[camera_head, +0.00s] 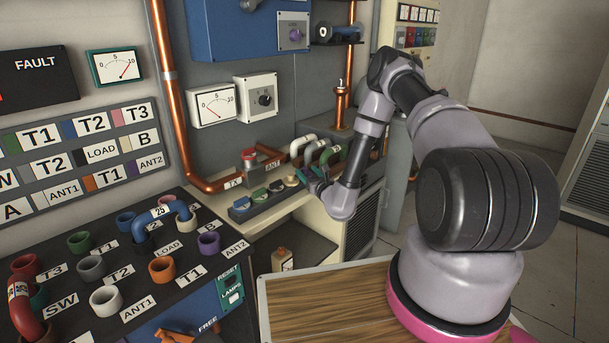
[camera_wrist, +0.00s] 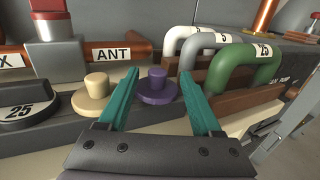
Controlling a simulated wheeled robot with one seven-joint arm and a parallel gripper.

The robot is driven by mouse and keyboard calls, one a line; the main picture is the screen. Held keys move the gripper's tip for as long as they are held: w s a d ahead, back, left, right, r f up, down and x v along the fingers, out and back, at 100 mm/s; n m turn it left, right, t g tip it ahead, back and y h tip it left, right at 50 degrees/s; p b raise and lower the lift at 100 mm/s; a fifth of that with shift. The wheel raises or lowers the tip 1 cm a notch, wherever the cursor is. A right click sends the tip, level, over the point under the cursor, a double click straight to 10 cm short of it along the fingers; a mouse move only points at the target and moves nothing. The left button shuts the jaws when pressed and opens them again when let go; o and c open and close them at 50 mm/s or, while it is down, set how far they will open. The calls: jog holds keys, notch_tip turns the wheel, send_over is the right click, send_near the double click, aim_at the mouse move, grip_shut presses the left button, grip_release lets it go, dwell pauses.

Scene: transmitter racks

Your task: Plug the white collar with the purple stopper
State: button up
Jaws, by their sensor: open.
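The purple stopper (camera_wrist: 157,88), a round flange with a short knob, sits on the grey holder in the wrist view. My gripper (camera_wrist: 159,76) is open, its two teal fingers on either side of the stopper, not visibly closed on it. In the head view my gripper (camera_head: 316,182) is over the far shelf, and I cannot make out the purple stopper there. The white collar (camera_head: 107,299) stands on the black panel at lower left, left of an ANT1 label. Its mouth looks open and empty.
A cream stopper (camera_wrist: 97,93) stands just left of the purple one. White, grey and green U-links (camera_wrist: 245,68) stand to the right and behind. On the panel, a blue U-link (camera_head: 160,213) and a red U-link (camera_head: 22,309) rise among several coloured collars.

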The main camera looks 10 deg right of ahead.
jog(key=shift+x, duration=2.7)
jog(key=shift+a+r, duration=0.1)
jog(key=shift+a, duration=0.1)
grip_shut()
